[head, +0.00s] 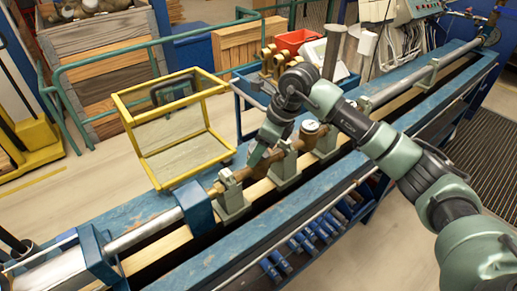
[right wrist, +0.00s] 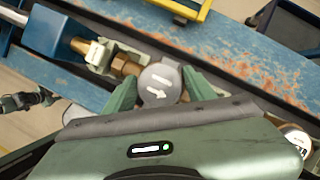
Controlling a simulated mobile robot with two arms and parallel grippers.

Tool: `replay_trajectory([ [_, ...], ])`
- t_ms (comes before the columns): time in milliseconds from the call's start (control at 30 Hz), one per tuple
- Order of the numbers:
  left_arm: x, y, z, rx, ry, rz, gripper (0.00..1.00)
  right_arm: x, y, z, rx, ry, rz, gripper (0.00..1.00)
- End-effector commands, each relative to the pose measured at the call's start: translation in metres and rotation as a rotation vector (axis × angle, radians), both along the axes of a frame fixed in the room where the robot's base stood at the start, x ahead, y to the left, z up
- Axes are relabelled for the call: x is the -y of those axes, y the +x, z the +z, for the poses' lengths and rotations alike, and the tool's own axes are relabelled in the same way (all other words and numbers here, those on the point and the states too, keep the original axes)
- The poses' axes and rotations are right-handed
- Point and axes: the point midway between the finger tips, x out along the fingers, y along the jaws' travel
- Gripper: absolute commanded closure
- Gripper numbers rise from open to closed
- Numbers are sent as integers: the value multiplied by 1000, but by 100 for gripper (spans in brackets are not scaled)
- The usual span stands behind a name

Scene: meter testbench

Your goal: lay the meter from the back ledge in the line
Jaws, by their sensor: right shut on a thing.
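My right gripper (head: 260,153) reaches down over the line of the blue bench and is shut on a meter. In the right wrist view that meter shows a round grey lid (right wrist: 160,83) with white arrows between the green fingers. Its brass end (right wrist: 125,66) points at the blue end block (right wrist: 70,35), close to a pale support. I cannot tell whether it rests on its supports. A second brass meter (head: 312,128) stands in the line to the right. At the left of the wrist view, a dark jointed part (right wrist: 30,100) looks like my left arm; its jaws are unclear.
A yellow frame with clear panels (head: 175,125) stands behind the line, left of my gripper. Pale supports (head: 234,200) stand along the bench. Behind are a cart with brass parts (head: 268,62) and a red bin (head: 297,40). Blue-handled items (head: 300,245) lie on the lower front shelf.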

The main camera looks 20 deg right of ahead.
Motion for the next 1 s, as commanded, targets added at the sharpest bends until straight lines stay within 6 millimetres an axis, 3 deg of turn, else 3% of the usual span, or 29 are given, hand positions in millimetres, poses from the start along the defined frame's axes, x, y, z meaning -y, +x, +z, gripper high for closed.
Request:
replay_trajectory([
  [667,0,0,-5,0,0,0,64,0,1,-3,5,3,0,100],
  [700,0,0,-5,0,0,0,64,0,1,-3,5,3,0,34],
  [733,0,0,-5,0,0,0,64,0,1,-3,4,2,0,26],
  [767,0,0,-5,0,0,0,64,0,1,-3,4,2,0,20],
  [1000,0,0,-6,0,0,0,64,0,0,-5,2,1,0,20],
])
